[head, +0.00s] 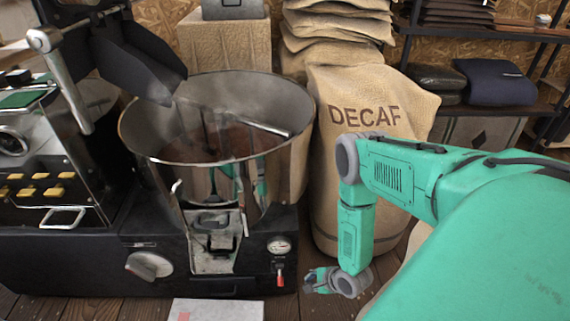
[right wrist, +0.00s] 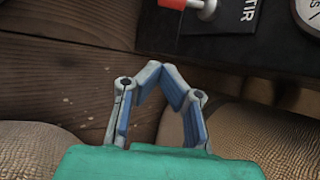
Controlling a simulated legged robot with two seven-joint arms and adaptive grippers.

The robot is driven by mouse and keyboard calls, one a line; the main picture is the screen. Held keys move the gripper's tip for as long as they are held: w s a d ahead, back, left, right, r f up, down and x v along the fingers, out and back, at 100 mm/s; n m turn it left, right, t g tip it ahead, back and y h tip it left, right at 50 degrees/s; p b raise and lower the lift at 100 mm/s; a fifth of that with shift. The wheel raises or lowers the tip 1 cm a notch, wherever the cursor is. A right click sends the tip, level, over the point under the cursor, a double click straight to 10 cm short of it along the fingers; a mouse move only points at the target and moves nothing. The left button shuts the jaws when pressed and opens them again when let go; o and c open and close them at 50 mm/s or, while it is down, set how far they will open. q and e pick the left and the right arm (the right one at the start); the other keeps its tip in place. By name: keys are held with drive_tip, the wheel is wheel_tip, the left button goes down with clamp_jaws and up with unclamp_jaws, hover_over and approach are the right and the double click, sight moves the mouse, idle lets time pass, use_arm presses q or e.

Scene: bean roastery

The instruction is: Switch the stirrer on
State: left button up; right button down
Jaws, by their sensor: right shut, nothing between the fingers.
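The stirrer switch (head: 280,278) is a small red-tipped lever on the black front of the roasting machine, below a round gauge. In the head view its red tip points down. In the right wrist view the switch (right wrist: 206,9) shows partly at the top edge, beside a label reading "TIR", cut off by the frame. The stirrer arm (head: 265,128) crosses the round metal bin, above brown contents. My right gripper (head: 309,281) is shut and empty, just right of the switch and apart from it. In the wrist view its fingers (right wrist: 160,73) meet below the switch. My left gripper is out of view.
The gauge (head: 279,246) and a large grey knob (head: 148,265) share the machine's front. A DECAF sack (head: 370,95) stands behind my right arm. A white sheet (head: 217,310) lies in front of the machine. Wooden floor shows around my right gripper.

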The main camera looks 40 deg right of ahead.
sight(280, 277)
drive_tip(key=w+a+f+b, duration=0.3)
drive_tip(key=w+f+b, duration=0.1)
drive_tip(key=w+f, duration=0.1)
drive_tip(key=shift+w+a+f, duration=0.2)
drive_tip(key=shift+w+f, duration=0.1)
drive_tip(key=shift+w, duration=0.6)
drive_tip(key=shift+a+r, duration=0.1)
